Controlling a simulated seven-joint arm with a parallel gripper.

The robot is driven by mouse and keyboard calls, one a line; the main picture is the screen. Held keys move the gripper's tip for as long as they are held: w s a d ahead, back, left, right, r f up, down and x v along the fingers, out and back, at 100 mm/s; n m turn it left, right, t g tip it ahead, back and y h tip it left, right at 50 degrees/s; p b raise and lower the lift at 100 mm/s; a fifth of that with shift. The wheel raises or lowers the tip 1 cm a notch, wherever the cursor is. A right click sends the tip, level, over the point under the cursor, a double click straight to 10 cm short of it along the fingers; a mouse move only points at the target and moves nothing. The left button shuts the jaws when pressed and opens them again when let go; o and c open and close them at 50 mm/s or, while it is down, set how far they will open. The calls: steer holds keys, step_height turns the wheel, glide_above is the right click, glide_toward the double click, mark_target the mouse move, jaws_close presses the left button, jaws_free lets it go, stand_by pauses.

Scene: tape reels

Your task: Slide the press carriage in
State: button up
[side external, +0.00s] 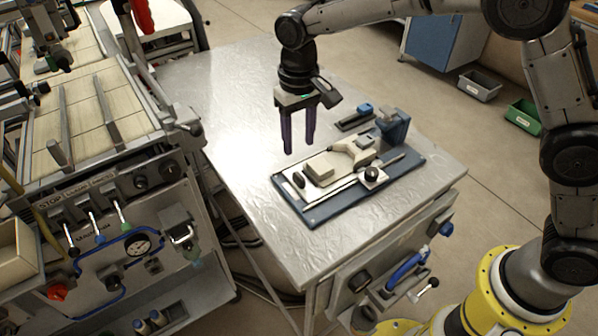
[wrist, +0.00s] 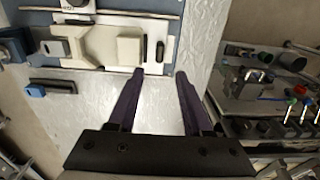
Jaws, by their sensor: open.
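The press (side external: 400,172) is a flat blue base on the metal table, with a blue upright block (side external: 392,127) at its far right end. A cream carriage (side external: 345,154) lies along its light rail, with a raised cream block (side external: 321,168) towards the left end. The carriage also shows in the wrist view (wrist: 98,42), with a dark oval piece (wrist: 160,51) beyond its block. My gripper (side external: 299,148) has dark purple fingers pointing down, open and empty, above the press's left end. In the wrist view the fingertips (wrist: 160,74) appear just short of the rail edge.
A small blue-and-dark piece (side external: 355,117) lies behind the press, beside the upright. A round knob (side external: 372,175) stands on the near side of the base. The table's left part (side external: 225,125) is clear. A control bench (side external: 110,215) stands left.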

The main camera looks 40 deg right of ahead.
mark_target(299, 175)
step_height(299, 175, down, 10)
steer(key=shift+f, duration=0.2)
steer(key=shift+c, duration=0.3)
jaws_close()
steer(key=shift+d, duration=0.1)
stand_by(1.2)
